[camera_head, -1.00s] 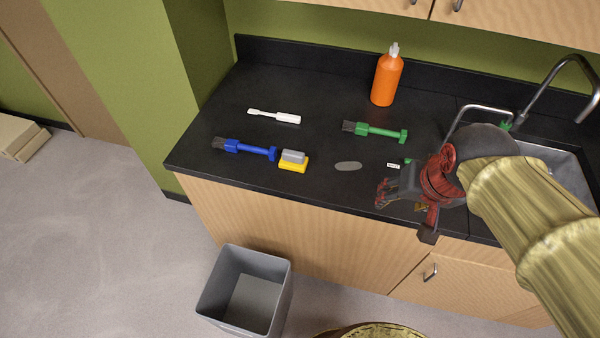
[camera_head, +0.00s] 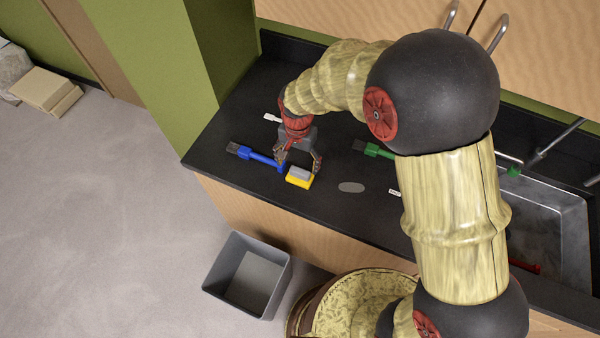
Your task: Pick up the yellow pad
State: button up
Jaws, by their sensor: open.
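The yellow pad (camera_head: 299,182) lies on the black counter near its front edge. A grey block (camera_head: 301,173) rests on top of it. My gripper (camera_head: 299,168) is above and just behind the pad, pointing down with its fingers spread apart and nothing between them that I can see held. One finger is near the handle of the blue brush, the other by the right side of the pad. Whether the fingers touch the pad cannot be told.
A blue brush (camera_head: 254,156) lies just left of the pad. A white tool (camera_head: 271,118) and a green brush (camera_head: 373,150) are partly hidden by my arm. A grey flat oval (camera_head: 351,187) lies to the right. A grey bin (camera_head: 247,276) stands below; the sink (camera_head: 550,215) is at right.

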aim_at(300, 170)
jog(key=f, duration=0.6)
jog(key=shift+w+d+f, duration=0.15)
jog(key=shift+d+f, duration=0.05)
jog(key=shift+d, duration=0.05)
jog(key=shift+c, duration=1)
jog(key=c, duration=1)
jog(key=shift+c, duration=0.2)
jog(key=shift+r, duration=0.1)
